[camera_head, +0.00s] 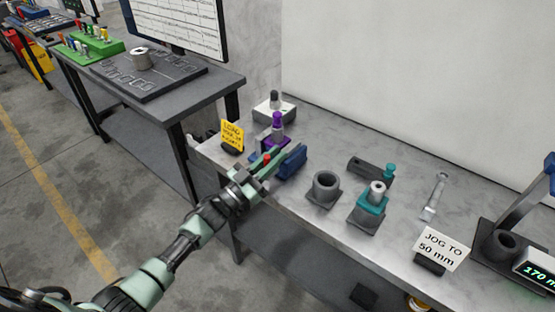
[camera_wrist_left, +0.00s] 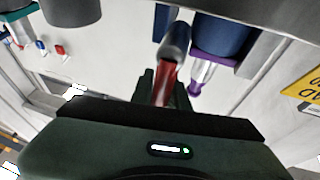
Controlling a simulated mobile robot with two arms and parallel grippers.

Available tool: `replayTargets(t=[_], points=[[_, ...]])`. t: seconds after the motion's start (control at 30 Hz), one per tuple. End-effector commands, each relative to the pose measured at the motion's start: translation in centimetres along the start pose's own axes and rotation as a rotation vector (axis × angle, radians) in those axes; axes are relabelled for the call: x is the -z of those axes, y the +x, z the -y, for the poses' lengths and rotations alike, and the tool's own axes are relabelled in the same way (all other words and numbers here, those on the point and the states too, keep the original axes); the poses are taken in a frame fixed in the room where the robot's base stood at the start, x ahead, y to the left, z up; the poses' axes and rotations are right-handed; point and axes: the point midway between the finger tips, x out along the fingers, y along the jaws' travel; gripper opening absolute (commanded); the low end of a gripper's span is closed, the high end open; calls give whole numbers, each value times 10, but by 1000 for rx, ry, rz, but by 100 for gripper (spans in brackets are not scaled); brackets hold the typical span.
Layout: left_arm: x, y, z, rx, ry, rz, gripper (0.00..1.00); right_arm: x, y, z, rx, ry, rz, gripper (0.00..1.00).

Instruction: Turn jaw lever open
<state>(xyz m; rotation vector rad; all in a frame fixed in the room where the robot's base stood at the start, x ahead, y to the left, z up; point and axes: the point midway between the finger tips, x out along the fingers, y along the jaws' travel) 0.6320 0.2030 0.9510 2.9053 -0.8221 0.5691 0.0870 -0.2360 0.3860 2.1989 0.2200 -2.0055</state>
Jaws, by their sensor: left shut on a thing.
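A blue vise-like block (camera_head: 291,162) stands near the front left edge of the steel bench. A red lever (camera_head: 267,157) shows at its left side, between the fingers of my left gripper (camera_head: 262,164). In the left wrist view, the red lever (camera_wrist_left: 165,84) runs up from between the dark fingers (camera_wrist_left: 160,92) to a grey rounded pivot (camera_wrist_left: 175,40). My left gripper is shut on the lever. The fingers hide the lever's lower end, and the arm hides part of the block's near side. My right gripper is not in view.
A purple-topped fixture (camera_head: 277,128) and a yellow sign (camera_head: 232,136) stand close to the left gripper. A grey cup (camera_head: 326,188), a teal fixture (camera_head: 370,205) and a white "JOG TO 50 mm" sign (camera_head: 441,247) stand to the right. The bench's front edge runs below.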

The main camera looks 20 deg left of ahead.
Motion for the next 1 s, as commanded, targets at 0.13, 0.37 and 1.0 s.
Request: replayTargets(t=[0.13, 0.37, 1.0], points=[[-1, -1, 2, 14, -32, -3, 0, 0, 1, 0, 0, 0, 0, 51], [-1, -1, 3, 21, -48, -7, 0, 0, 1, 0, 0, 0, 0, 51], [0, -2, 3, 19, -46, -8, 25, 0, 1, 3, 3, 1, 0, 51]])
